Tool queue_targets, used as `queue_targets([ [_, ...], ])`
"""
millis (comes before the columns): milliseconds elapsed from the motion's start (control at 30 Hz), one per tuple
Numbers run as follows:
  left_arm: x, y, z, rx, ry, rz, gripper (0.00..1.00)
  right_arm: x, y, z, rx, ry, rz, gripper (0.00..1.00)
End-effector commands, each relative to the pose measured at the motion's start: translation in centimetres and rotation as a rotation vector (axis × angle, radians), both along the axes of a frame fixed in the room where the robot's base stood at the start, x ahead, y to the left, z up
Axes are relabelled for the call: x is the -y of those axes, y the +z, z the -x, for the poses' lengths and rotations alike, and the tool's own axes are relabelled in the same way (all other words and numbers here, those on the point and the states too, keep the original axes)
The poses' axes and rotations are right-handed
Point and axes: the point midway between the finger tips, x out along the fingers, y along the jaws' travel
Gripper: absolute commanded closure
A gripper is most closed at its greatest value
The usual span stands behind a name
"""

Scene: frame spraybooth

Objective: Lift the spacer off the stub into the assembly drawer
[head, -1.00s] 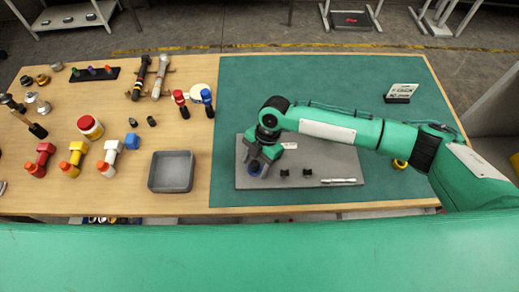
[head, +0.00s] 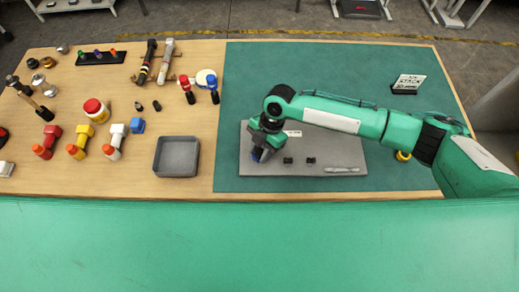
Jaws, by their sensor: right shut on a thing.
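My right gripper (head: 262,153) is over the left end of the grey plate (head: 348,150) on the green mat. I cannot tell whether the piece is clear of the plate. A grey open-topped tray (head: 157,160), apparently the assembly drawer, stands left of the mat and looks empty. My left gripper is not in view.
Two small black pieces (head: 288,160) (head: 311,160) and a silver tool (head: 345,170) lie on the plate. Coloured fittings (head: 83,140) and bottles (head: 186,88) stand on the wooden left side. A sign (head: 408,84) stands at back right.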

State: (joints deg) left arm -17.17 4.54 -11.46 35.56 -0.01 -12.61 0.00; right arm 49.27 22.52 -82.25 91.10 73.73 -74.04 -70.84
Motion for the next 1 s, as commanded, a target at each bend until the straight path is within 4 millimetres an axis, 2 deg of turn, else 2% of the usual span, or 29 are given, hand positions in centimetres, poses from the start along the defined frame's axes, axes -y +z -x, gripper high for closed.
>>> queue_targets([
  [1000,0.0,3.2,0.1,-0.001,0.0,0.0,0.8,0.0,4.3,0.0,0.0,-0.001,0.0,0.91],
])
